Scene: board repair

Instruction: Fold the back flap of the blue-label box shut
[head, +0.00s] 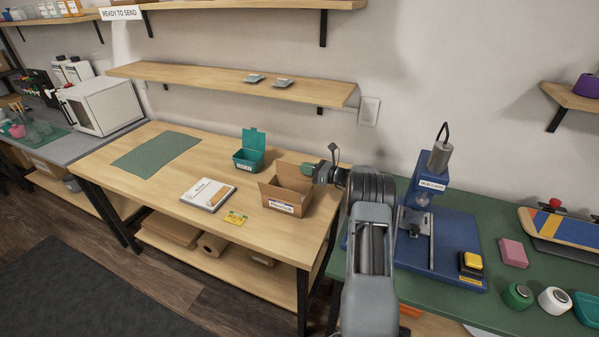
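The blue-label box (287,197) is a small brown cardboard box on the wooden bench, near its right end. Its label is on the front side, and its top looks open. My gripper (309,169) is just behind and above the box's back right corner, pointing left.
A teal open-lidded box (249,158) stands behind and left of the cardboard box. A green mat (156,154) lies farther left. A blue press (433,190) stands on the green bench at right.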

